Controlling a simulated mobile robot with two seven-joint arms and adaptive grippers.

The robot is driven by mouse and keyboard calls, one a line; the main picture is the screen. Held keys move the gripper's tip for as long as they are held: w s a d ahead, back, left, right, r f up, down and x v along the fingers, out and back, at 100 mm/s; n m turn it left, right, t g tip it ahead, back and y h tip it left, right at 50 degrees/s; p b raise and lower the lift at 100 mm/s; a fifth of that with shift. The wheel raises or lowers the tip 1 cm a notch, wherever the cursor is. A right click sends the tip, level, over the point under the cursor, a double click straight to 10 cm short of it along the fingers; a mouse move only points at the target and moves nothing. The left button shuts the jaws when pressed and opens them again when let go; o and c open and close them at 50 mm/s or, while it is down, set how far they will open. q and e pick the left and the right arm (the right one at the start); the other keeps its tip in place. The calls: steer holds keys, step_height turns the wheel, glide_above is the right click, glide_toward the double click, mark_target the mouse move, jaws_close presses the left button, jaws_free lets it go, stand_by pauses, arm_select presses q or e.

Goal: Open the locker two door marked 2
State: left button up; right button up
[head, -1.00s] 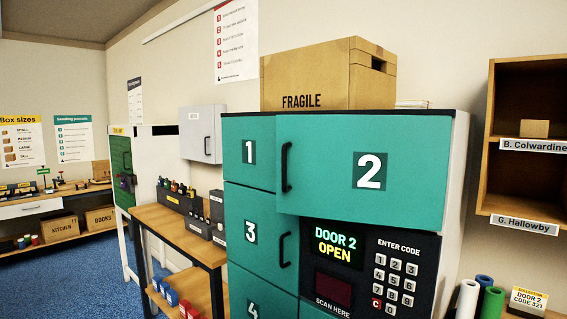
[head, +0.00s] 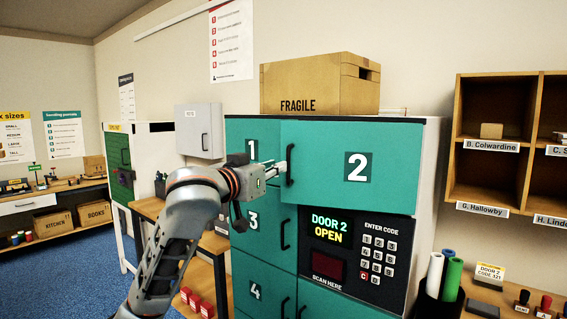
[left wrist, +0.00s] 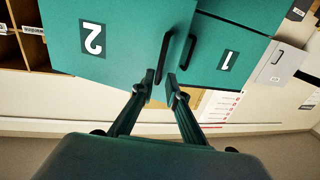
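The door marked 2 (head: 330,192) is a wide teal panel at the locker's upper right. It stands slightly proud of the neighbouring doors. Its dark vertical handle (head: 290,165) is on its left edge. The display (head: 327,229) below reads "DOOR 2 OPEN". My left gripper (head: 281,168) is at that handle. In the left wrist view, door 2 (left wrist: 60,40) appears upside down, and its handle (left wrist: 164,48) reaches toward the gap between my parted fingertips (left wrist: 160,82). I cannot tell whether they touch it. My right gripper is not in view.
Door 1 (head: 238,140) and door 3 (head: 240,255) adjoin on the left. A FRAGILE carton (head: 325,92) sits on top of the locker. A wooden bench (head: 150,208) stands left. Wall cubbies (head: 460,120) and rolls (head: 453,278) are on the right.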

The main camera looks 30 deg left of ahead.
mark_target(288, 163)
arm_select(q)
steer(key=w, duration=0.8)
steer(key=shift+a+p, duration=0.35)
steer(key=shift+a, duration=0.05)
steer(key=shift+s, duration=0.1)
jaws_close()
